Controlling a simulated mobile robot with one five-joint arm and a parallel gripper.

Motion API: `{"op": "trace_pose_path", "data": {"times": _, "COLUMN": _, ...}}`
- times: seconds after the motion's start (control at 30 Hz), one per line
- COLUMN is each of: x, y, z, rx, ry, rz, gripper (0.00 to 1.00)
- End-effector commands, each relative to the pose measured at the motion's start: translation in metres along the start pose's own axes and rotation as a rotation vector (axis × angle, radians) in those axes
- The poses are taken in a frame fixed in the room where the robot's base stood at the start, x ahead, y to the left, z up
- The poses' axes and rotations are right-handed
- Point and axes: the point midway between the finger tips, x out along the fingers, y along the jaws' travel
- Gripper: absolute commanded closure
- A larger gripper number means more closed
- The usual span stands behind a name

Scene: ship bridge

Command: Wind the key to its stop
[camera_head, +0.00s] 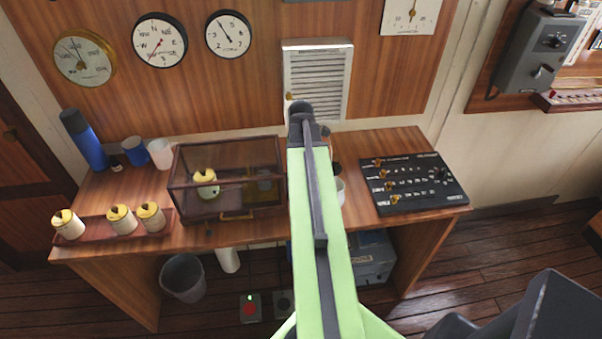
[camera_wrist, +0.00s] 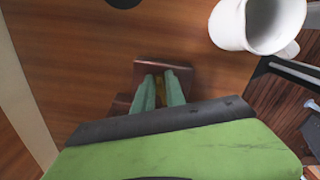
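A small brass piece (camera_wrist: 160,88), which looks like the key, shows between my fingertips in the wrist view. It stands over a small dark red-brown block (camera_wrist: 150,68) on the wooden desk. My gripper (camera_wrist: 159,92) has its two green fingers on either side of the brass piece, with little space between them. I cannot tell whether they press on it. The fingers cover most of the piece, so its shape and turn angle are hidden. In the head view my arm hides the gripper, the key and the block.
A white mug (camera_wrist: 228,25) stands close by to the right; a black switch panel (camera_head: 418,182) lies further right on the desk. A glazed case (camera_head: 180,205) with a canister inside stands left of my arm. A tray (camera_head: 95,228) of canisters is at the far left.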

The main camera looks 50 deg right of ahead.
Motion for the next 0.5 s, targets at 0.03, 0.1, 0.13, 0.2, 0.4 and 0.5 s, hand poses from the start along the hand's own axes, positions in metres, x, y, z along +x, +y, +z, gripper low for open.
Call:
{"op": "trace_pose_path", "data": {"times": 0.03, "x": 0.0001, "y": -0.0001, "z": -0.0001, "rx": 0.000, "ry": 0.000, "rz": -0.001, "gripper": 1.00}}
{"op": "trace_pose_path", "data": {"times": 0.1, "x": 0.0001, "y": -0.0001, "z": -0.0002, "rx": 0.000, "ry": 0.000, "rz": -0.001, "gripper": 1.00}}
{"op": "trace_pose_path", "data": {"times": 0.13, "x": 0.0001, "y": -0.0001, "z": -0.0002, "rx": 0.000, "ry": 0.000, "rz": -0.001, "gripper": 1.00}}
{"op": "trace_pose_path", "data": {"times": 0.2, "x": 0.0001, "y": -0.0001, "z": -0.0002, "rx": 0.000, "ry": 0.000, "rz": -0.001, "gripper": 1.00}}
{"op": "trace_pose_path", "data": {"times": 0.4, "x": 0.0002, "y": -0.0004, "z": -0.0004, "rx": 0.014, "ry": 0.000, "rz": -0.001, "gripper": 1.00}}
{"op": "trace_pose_path", "data": {"times": 0.5, "x": 0.0002, "y": -0.0009, "z": -0.0004, "rx": 0.040, "ry": 0.000, "rz": -0.001, "gripper": 1.00}}
